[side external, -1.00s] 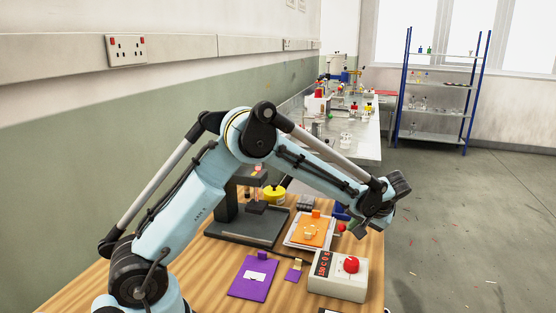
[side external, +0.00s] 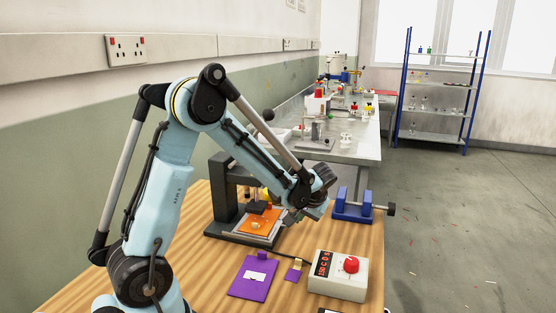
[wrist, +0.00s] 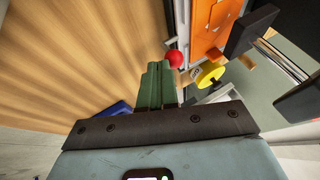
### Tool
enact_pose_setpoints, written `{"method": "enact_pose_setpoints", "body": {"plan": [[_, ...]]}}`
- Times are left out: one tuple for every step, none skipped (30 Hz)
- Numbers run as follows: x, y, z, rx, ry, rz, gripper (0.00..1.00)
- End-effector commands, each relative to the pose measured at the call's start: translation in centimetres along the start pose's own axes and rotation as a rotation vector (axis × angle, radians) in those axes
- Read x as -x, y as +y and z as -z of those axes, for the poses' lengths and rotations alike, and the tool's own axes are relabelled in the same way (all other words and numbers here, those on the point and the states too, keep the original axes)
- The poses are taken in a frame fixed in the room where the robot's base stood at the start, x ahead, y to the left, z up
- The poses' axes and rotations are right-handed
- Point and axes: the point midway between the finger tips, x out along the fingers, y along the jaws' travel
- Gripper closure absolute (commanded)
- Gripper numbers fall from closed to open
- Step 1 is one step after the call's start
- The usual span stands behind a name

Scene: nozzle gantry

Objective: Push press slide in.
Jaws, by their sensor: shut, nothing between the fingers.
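The press (side external: 222,190) stands on a dark base (side external: 222,235) on the wooden table. Its slide is a pale tray (side external: 262,237) bearing an orange plate (side external: 256,221), lying over the base and under the press head; the plate also shows in the wrist view (wrist: 204,40). A red knob (wrist: 175,59) sits at the slide's near edge. My gripper (side external: 287,219) is just right of the slide. Its green fingers (wrist: 156,68) are shut and empty, with tips right beside the knob. I cannot tell whether they touch it. My forearm partly hides the press.
A controller box (side external: 338,277) with a red dial stands at the front right. A purple plate (side external: 253,278) and a small purple piece (side external: 294,271) lie in front of the press. A blue holder (side external: 352,207) is right of my gripper. A yellow disc (wrist: 211,75) is near the press.

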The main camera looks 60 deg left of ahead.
Motion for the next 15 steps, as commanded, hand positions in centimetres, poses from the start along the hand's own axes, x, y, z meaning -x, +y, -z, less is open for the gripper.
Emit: {"method": "enact_pose_setpoints", "body": {"plan": [[-0.2, -0.6, -0.1, 0.002, -0.001, 0.001, 1.0], [-0.3, -0.8, -0.2, 0.002, -0.001, 0.001, 1.0], [-0.4, -1.1, -0.2, 0.001, -0.001, 0.001, 1.0], [-0.5, -1.2, -0.2, 0.001, 0.0, 0.0, 1.0], [-0.5, -1.4, -0.3, 0.001, 0.0, 0.0, 1.0], [-0.6, -1.5, -0.3, 0.001, 0.0, 0.0, 1.0], [-0.6, -1.6, -0.3, 0.001, 0.0, 0.001, 1.0], [-0.7, -1.7, -0.3, 0.001, 0.0, 0.001, 1.0], [-0.7, -1.8, -0.3, 0.001, -0.001, 0.002, 1.0], [-0.7, -1.8, -0.4, 0.001, -0.001, 0.003, 1.0], [-0.7, -1.9, -0.4, 0.001, -0.001, 0.004, 1.0], [-0.8, -1.9, -0.4, 0.001, -0.002, 0.005, 1.0], [-0.8, -1.9, -0.4, 0.002, -0.002, 0.006, 1.0], [-0.8, -2.0, -0.4, 0.002, -0.003, 0.007, 1.0], [-0.8, -2.0, -0.4, 0.003, -0.003, 0.008, 1.0]]}}
